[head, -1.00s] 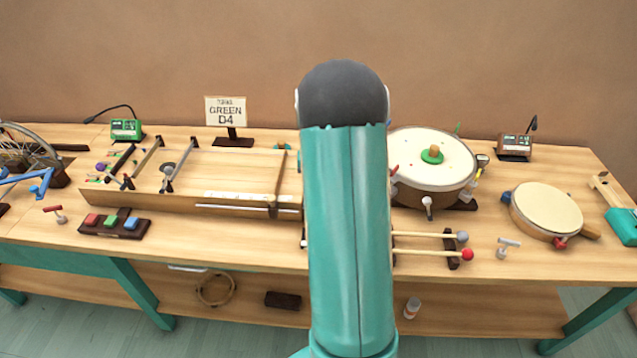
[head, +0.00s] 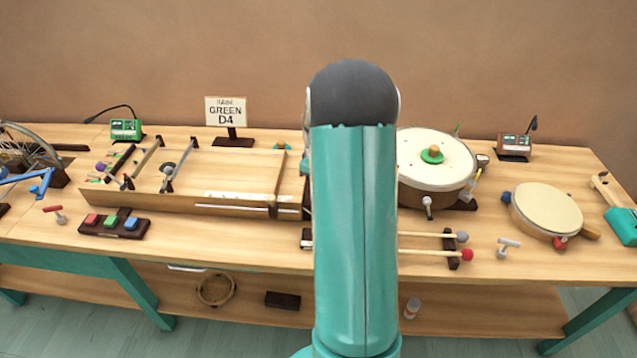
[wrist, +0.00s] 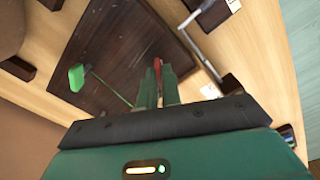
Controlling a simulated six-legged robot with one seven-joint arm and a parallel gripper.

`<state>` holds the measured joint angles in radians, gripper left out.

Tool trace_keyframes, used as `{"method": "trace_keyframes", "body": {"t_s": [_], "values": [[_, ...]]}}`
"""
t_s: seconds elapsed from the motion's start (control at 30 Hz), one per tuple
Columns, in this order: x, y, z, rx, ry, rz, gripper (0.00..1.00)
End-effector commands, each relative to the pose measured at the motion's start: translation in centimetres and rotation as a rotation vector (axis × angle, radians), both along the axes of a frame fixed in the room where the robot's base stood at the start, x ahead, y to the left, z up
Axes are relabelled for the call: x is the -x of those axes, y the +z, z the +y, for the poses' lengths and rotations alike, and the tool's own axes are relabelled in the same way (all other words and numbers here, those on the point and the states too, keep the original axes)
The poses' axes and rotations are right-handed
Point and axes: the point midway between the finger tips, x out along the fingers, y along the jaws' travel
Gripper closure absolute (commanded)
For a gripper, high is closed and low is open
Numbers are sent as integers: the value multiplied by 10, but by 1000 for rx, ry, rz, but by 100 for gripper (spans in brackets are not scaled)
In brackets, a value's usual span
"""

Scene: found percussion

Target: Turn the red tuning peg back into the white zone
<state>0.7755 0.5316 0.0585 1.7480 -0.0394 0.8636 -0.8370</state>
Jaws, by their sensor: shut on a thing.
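In the wrist view, my gripper (wrist: 158,80) reaches over a dark brown board. Its two fingers are shut on the red tuning peg (wrist: 157,64), whose red end shows between the fingertips. The fingers hide the rest of the peg. A green peg (wrist: 76,78) stands on the same board to the left, with a thin green line running from it toward my fingers. I cannot make out a white zone beside the red peg. In the head view, my own arm hides the gripper and the red peg.
The wrist view shows a metal rod (wrist: 200,45) on dark supports close to the right of my fingers. In the head view, a drum (head: 435,165) and mallets (head: 430,253) lie right of my arm. A long wooden string box (head: 225,175) stands left.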

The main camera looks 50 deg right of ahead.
Motion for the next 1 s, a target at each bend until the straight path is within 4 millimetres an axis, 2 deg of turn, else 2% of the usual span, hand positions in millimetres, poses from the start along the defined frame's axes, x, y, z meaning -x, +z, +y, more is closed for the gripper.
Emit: {"method": "trace_keyframes", "body": {"t_s": [1.0], "values": [[-1,2,-1,4,964,-3,100]]}}
